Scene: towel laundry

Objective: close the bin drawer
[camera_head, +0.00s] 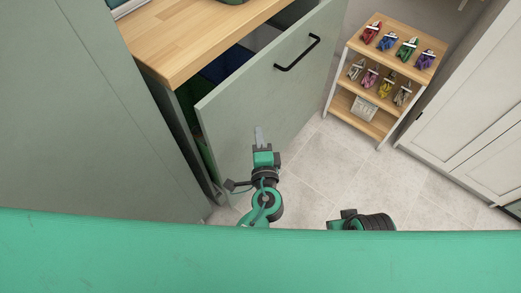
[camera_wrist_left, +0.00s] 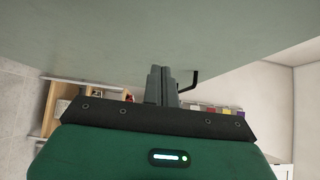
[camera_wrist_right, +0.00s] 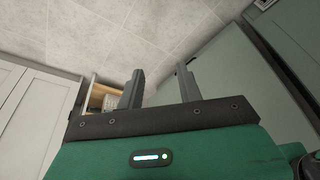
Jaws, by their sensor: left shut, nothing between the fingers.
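The bin drawer's green front (camera_head: 262,95) stands pulled out from under the wooden counter, with a black bar handle (camera_head: 298,53) near its top. Dark blue and green bins show inside, behind the front. My left gripper (camera_head: 259,136) is shut and empty, in front of the lower part of the drawer front; I cannot tell if it touches. In the left wrist view its fingers (camera_wrist_left: 162,84) are together beneath the green panel (camera_wrist_left: 150,35), with the handle (camera_wrist_left: 189,80) beyond. My right gripper (camera_wrist_right: 141,88) is open and empty, with the green panel to its right.
A wooden shelf (camera_head: 382,72) with several coloured clips stands at the back right. White cabinets (camera_head: 470,100) line the right side. The wooden counter (camera_head: 195,38) is above the drawer. Tiled floor (camera_head: 335,170) is clear between drawer and shelf.

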